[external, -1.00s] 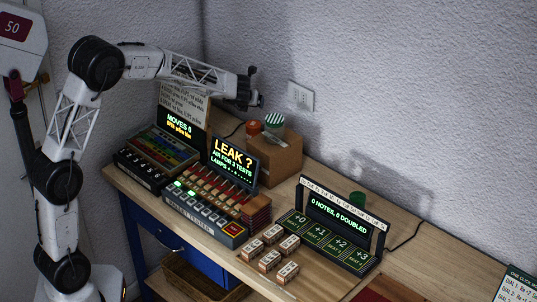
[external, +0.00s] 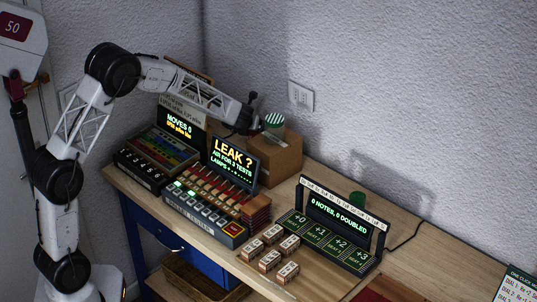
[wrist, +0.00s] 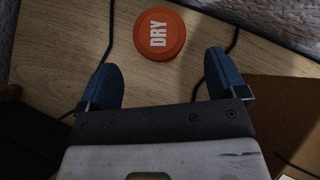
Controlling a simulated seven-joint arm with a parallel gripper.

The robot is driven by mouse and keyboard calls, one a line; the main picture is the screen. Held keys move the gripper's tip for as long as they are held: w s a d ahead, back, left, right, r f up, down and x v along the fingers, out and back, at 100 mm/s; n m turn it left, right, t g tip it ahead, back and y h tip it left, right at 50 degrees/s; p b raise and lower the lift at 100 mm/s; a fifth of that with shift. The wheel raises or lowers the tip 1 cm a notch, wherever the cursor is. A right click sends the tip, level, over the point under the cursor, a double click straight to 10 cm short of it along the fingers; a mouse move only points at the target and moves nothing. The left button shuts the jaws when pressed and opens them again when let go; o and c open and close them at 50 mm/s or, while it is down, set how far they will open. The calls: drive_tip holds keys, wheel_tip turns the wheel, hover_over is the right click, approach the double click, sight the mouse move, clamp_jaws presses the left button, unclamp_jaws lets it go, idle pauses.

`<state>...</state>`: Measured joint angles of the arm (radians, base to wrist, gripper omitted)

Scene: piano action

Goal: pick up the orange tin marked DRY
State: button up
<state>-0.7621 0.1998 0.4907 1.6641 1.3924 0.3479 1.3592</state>
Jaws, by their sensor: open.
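The orange tin (wrist: 159,34), with DRY in white on its round top, shows in the wrist view against a wooden surface. My gripper (wrist: 160,62) is open and empty. Its two blue fingers are spread wide, and the tin lies just beyond the fingertips, roughly centred between them and apart from both. In the external view my gripper (external: 245,124) is beside the cardboard box at the back of the bench, and my arm hides the tin there.
A green-and-white striped tin (external: 274,121) stands on the cardboard box (external: 277,160), close to my gripper's right. The LEAK display (external: 233,158) stands in front. The wall (external: 350,80) is close behind. Dark cables (wrist: 233,38) run near the orange tin.

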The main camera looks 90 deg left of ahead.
drive_tip(key=shift+x, duration=0.9)
drive_tip(key=shift+a+f, duration=0.1)
drive_tip(key=shift+x, duration=2.45)
drive_tip(key=shift+f, duration=0.1)
drive_tip(key=c, duration=1.1)
drive_tip(key=shift+r, duration=5.05)
